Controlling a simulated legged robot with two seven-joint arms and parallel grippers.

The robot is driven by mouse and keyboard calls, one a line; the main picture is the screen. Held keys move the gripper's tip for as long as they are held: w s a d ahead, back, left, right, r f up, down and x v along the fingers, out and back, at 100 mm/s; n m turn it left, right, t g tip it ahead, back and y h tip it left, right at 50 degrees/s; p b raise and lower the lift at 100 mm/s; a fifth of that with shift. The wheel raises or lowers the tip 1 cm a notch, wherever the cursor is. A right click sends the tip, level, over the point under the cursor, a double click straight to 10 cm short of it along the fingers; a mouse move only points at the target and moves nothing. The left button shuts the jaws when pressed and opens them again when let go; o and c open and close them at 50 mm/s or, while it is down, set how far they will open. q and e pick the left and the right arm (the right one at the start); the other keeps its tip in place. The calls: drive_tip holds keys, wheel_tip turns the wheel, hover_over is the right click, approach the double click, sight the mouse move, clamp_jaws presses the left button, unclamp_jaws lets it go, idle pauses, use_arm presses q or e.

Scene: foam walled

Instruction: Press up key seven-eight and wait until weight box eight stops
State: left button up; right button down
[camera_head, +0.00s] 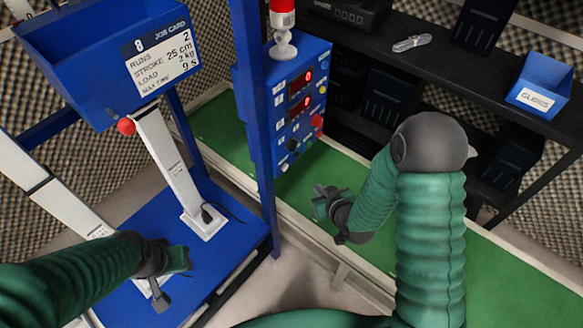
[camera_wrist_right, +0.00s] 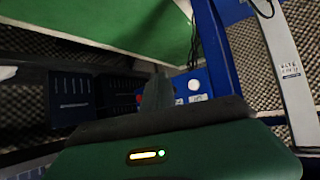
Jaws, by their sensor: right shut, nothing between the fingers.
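The blue control box (camera_head: 300,110) carries two lit red displays and several small keys. I cannot read which key is seven-eight. A blue bin (camera_head: 75,70) at the upper left bears a job card (camera_head: 160,55) marked 8; whether it is weight box eight I cannot tell. My right gripper (camera_head: 322,203) is shut and empty, low and right of the control box, apart from it in the head view. In the right wrist view its dark fingers (camera_wrist_right: 163,90) partly hide the blue box (camera_wrist_right: 196,86). My left gripper (camera_head: 172,278) hangs open and empty over the blue base.
A dark shelf (camera_head: 440,65) holds a blue bin labelled GLIDES (camera_head: 540,90). The green surface (camera_head: 500,270) is mostly clear.

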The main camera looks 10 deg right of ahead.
sight(285, 167)
drive_tip(key=w+a, duration=0.5)
drive_tip(key=w, duration=0.2)
drive_tip(key=shift+a, duration=0.3)
idle(1.9)
drive_tip(key=shift+w+a, duration=0.25)
drive_tip(key=shift+w, duration=0.1)
